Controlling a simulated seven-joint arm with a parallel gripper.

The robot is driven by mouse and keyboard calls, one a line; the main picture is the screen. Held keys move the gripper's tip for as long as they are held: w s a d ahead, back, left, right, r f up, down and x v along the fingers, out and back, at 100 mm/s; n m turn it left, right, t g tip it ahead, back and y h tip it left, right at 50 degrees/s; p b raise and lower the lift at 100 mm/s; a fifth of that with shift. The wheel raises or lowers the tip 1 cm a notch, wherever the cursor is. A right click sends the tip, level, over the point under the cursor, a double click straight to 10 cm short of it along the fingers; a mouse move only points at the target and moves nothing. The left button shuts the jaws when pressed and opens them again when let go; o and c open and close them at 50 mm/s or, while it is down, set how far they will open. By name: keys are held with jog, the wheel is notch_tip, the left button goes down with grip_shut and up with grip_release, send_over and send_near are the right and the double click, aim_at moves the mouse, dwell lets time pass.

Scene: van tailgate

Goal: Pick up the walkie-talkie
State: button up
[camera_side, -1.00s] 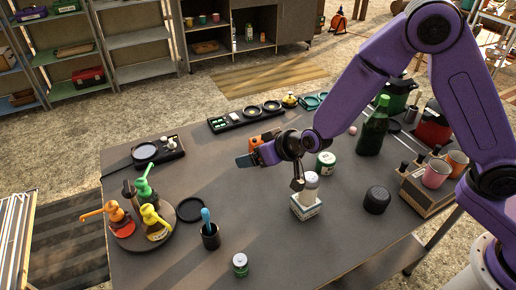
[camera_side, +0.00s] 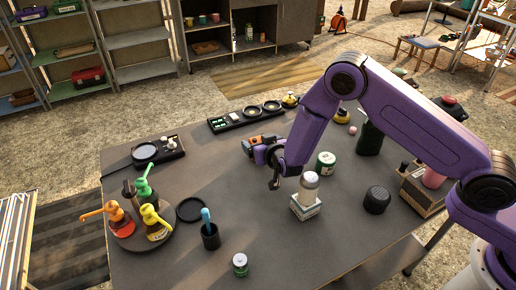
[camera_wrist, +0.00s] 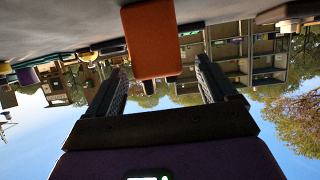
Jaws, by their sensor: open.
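The walkie-talkie appears to be the orange block with dark edges (camera_wrist: 152,42), seen upside down in the wrist view, with two short dark prongs at its top end. In the side view its orange body (camera_side: 267,138) shows at the middle of the table, partly hidden by my gripper (camera_side: 258,146). My gripper is open, with its two black fingers on either side of the orange body in the wrist view. I see no finger touching it. How far it lies between the fingers I cannot tell.
A white-capped bottle on a small box (camera_side: 306,205) and a green jar (camera_side: 326,164) stand right of my gripper. A black tray with dishes (camera_side: 245,120) lies behind. A round stand with coloured bottles (camera_side: 140,235) is at front left. The table left of my gripper is mostly clear.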

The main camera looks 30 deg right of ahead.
aim_at(256, 139)
jog(key=shift+x, duration=2.2)
jog(key=shift+f, duration=0.15)
jog(key=c, duration=1)
jog(key=shift+c, duration=0.7)
